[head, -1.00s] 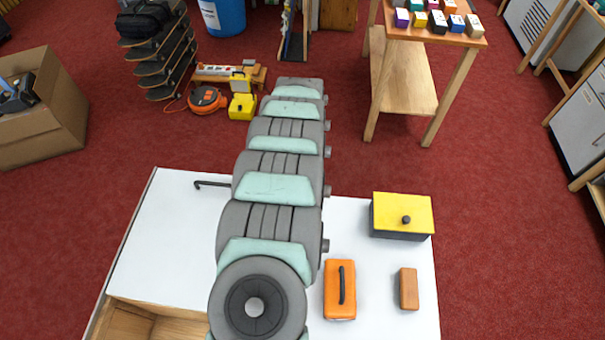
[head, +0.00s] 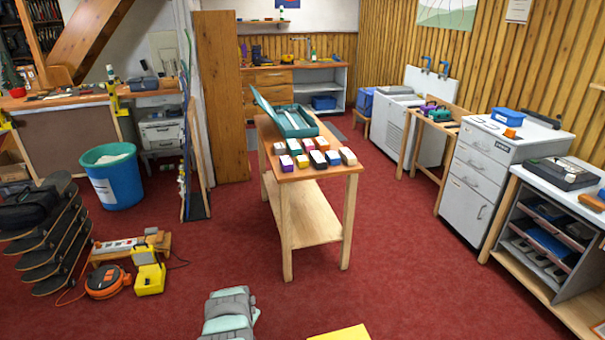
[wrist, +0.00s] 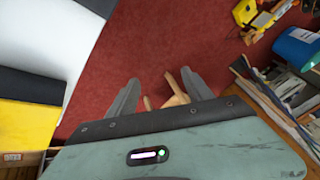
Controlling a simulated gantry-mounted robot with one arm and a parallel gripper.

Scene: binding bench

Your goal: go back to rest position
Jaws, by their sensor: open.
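My gripper (wrist: 160,75) shows in the wrist view with its two grey fingers spread apart and nothing between them. A light wooden piece (wrist: 176,95) shows beyond the fingers, partly hidden by my gripper's body. In the head view only a piece of my arm shows at the bottom edge, and my gripper is out of that view.
A yellow surface (wrist: 25,125) lies left in the wrist view; a yellow corner (head: 343,333) shows at the head view's bottom. A wooden table (head: 314,172) with small boxes stands ahead. A blue bin (head: 114,180) and stacked skateboards (head: 45,250) stand left.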

